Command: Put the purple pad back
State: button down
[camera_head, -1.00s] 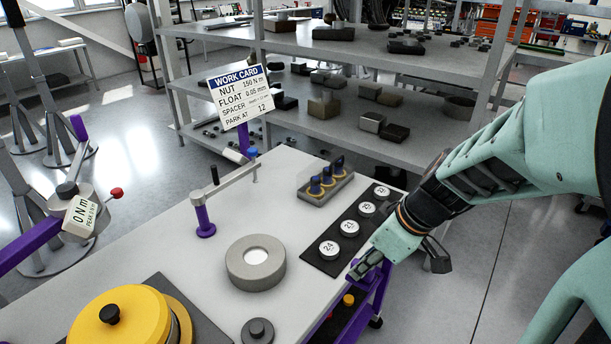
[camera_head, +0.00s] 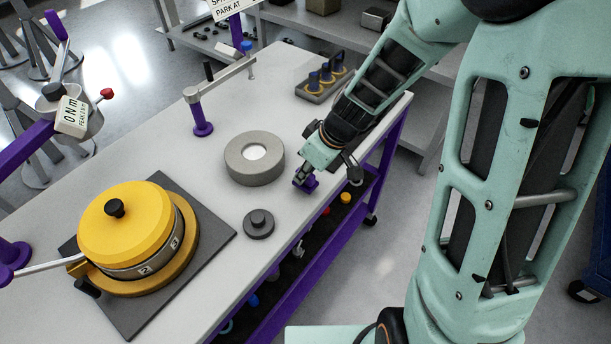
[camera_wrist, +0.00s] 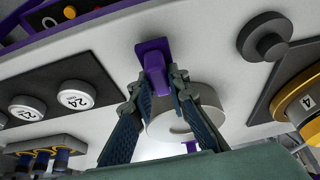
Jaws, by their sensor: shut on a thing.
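The purple pad (camera_wrist: 153,60) is a small purple piece with a flat end, between my fingertips in the wrist view. It also shows in the head view (camera_head: 308,184) at the tip of my gripper (camera_head: 302,174). My gripper (camera_wrist: 157,82) is shut on it, near the front edge of the white table (camera_head: 215,255). I cannot tell whether the pad touches the tabletop. The grey ring (camera_head: 238,170) with a white centre lies left of my gripper, apart from it in the head view.
A grey knobbed disc (camera_head: 259,226) lies in front of the ring. A yellow lidded pot (camera_head: 125,225) sits on a dark mat at left. A purple post with an arm (camera_head: 202,118) and a block with blue pegs (camera_head: 318,92) stand behind. Numbered pucks (camera_wrist: 75,95) lie on a dark strip.

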jog(key=shift+f, duration=0.65)
jog(key=shift+f+b, duration=0.2)
jog(key=shift+b, duration=0.15)
jog(key=c, duration=1.8)
grip_release()
jog(key=shift+r, duration=0.1)
jog(key=shift+c, duration=0.2)
jog(key=shift+r, duration=0.1)
jog(key=shift+r+p, duration=0.2)
jog(key=shift+p, duration=0.2)
jog(key=v, duration=1.1)
jog(key=shift+d+r, duration=0.2)
jog(key=shift+r, duration=0.15)
jog(key=shift+s, duration=0.15)
